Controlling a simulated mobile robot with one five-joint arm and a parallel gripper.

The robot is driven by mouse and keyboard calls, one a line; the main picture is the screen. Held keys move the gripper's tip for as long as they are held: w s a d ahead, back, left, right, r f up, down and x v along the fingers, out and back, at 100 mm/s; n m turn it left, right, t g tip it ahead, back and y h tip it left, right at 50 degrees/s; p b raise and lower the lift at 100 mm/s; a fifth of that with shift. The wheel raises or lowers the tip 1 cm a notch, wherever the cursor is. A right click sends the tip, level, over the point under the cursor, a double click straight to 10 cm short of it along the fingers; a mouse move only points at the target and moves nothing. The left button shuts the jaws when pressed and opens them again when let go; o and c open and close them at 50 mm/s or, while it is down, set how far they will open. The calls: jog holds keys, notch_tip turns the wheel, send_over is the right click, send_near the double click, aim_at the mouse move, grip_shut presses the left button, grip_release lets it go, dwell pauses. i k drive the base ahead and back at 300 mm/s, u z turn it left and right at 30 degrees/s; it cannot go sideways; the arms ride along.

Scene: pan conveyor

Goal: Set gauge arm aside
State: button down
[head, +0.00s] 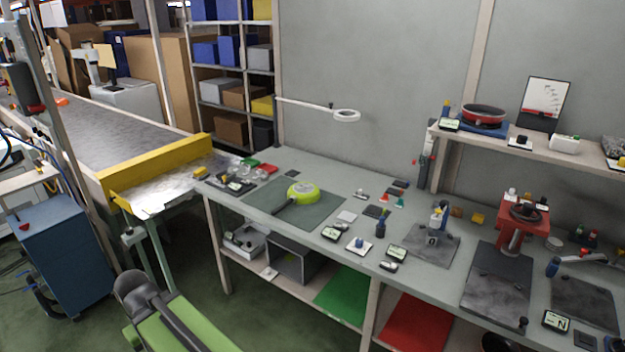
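A grey jointed arm (597,258) with a blue end and a red spot lies low over the bench at the far right, above a dark plate (585,303). It is the thing here that looks most like the gauge arm, but I cannot be sure. It reaches toward the right edge of the picture. A green round pan (303,192) with a black handle lies on a dark mat (262,210) at the left of the bench. My green and black arm shows at the bottom left, over the floor. My gripper is not in view.
The long grey bench (350,190) holds a red press (522,222), a small stand (437,222) and several small displays and blocks. A conveyor (80,137) with a yellow end bar (160,167) stands at the left. Green floor is free before the bench.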

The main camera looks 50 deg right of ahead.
aim_at(435, 221)
jog(key=z, duration=2.45)
jog(key=k, duration=0.7)
jog(key=u, duration=0.2)
jog(key=i, duration=1.1)
jog(key=u, duration=0.2)
